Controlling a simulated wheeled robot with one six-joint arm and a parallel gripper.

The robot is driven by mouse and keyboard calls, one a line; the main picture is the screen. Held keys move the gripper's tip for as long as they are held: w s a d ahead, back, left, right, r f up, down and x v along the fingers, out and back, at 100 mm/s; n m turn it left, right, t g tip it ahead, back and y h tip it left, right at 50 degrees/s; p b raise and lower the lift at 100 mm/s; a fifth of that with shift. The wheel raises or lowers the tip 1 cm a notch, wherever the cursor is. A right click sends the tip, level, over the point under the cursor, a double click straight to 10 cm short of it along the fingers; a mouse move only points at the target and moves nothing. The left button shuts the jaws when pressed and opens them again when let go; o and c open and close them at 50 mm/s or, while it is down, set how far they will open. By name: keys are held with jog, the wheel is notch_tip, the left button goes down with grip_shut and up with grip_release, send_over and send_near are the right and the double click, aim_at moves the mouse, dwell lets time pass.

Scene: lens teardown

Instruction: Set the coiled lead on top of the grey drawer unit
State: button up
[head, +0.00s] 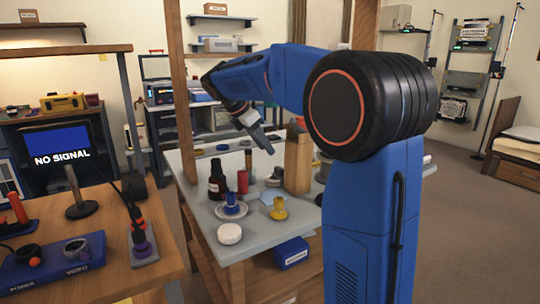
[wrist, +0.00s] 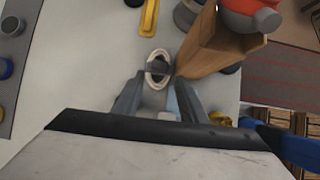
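In the wrist view a small pale oval ring with a dark middle (wrist: 150,74) lies on the grey tabletop, just beyond my fingertips and beside a wooden block. It may be the coiled lead, but I cannot tell for sure. My gripper (wrist: 157,92) is open, its two fingers apart on either side of the near edge of that ring, with no clear contact. In the head view my gripper (head: 262,138) points down over the far part of the grey-topped table, left of the wooden block. I cannot pick out the grey drawer unit with certainty.
The wooden block (head: 298,163) stands close to my gripper, and also shows in the wrist view (wrist: 210,50). A dark bottle (head: 217,182), a red cylinder (head: 242,182), a white disc (head: 230,234) and yellow spool (head: 279,208) stand nearer. A wooden post (head: 181,100) rises at the left.

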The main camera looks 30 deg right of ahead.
jog(key=shift+v, duration=1)
